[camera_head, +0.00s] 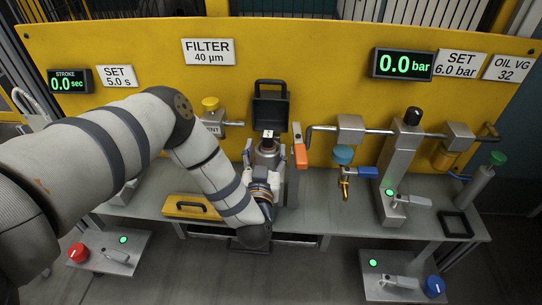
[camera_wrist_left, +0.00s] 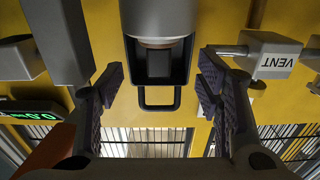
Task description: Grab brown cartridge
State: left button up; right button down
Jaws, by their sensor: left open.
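A grey metal cylinder (camera_head: 267,152) stands upright at the middle of the bench, below a black open-fronted holder (camera_head: 270,108) with a handle. In the left wrist view, a grey cylinder (camera_wrist_left: 158,18) is at the top centre, with a narrow brownish band (camera_wrist_left: 157,43) at its end. I cannot tell whether this band is the brown cartridge; no whole brown cartridge shows clearly. My left gripper (camera_head: 265,165) is at the grey cylinder, a finger on each side.
An orange-handled lever (camera_head: 300,148) is close right of the gripper. A yellow-topped vent valve (camera_head: 211,115) is to its left. A yellow tray with a black handle (camera_head: 191,207) lies on the bench. A grey post (camera_head: 400,165) and blue-handled valve (camera_head: 360,171) stand right.

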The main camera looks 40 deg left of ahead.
aim_at(267, 145)
pick_arm(q)
jog(key=x, duration=0.1)
jog(key=b+x, duration=0.1)
jog(key=x, duration=0.2)
jog(key=shift+w+a+f+b, duration=0.15)
jog(key=shift+w+f+b, duration=0.1)
jog(key=shift+f+b, duration=0.15)
jog(key=shift+w+a+r, duration=0.15)
jog(key=shift+w, duration=0.2)
grip_shut()
